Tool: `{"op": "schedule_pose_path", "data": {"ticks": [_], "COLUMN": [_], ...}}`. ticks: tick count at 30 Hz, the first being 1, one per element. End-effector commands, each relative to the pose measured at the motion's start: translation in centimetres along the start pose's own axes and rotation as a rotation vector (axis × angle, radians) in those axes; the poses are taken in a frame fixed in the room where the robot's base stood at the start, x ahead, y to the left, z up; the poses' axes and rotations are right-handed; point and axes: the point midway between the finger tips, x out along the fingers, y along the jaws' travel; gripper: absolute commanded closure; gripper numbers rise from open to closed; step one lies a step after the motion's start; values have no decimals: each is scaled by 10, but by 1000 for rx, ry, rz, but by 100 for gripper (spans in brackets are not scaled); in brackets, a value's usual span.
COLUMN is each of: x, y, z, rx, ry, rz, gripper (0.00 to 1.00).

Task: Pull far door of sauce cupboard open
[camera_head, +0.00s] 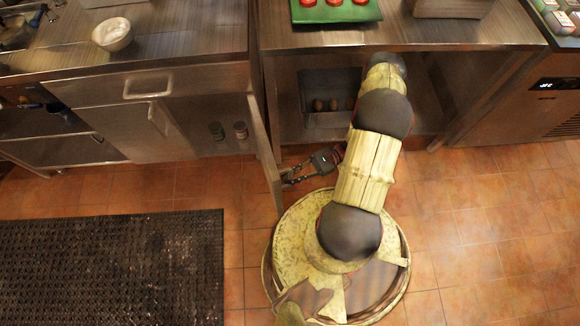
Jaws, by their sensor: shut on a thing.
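The sauce cupboard (190,82) is the steel counter unit at upper left, with two sauce bottles (228,131) showing in its open right part. Its far door (264,150) is a thin steel panel seen almost edge-on. It stands swung out from the cupboard's right end toward my base. My gripper (288,180) is at the right side of this door, near its outer end, and shut on what appears to be the door's handle. The handle itself is too small and covered to make out. The cupboard's other door (140,130) is shut, with a bar handle.
A steel table (410,30) at upper right holds a green tray (337,14) with red items; a grey bin (315,118) stands beneath. A black mat (112,270) lies at lower left. Tiled floor is clear at right. A white bowl (113,35) stands on the left counter.

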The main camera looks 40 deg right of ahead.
Motion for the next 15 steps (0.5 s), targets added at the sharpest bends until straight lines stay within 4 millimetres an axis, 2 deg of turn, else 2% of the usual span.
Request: {"op": "schedule_pose_path", "data": {"ticks": [5, 6, 15], "x": [-1, -1, 0], "y": [-1, -1, -1], "z": [1, 1, 0], "rx": [-1, -2, -1], "ry": [1, 1, 1], "rz": [-2, -2, -1], "gripper": [100, 86, 70]}}
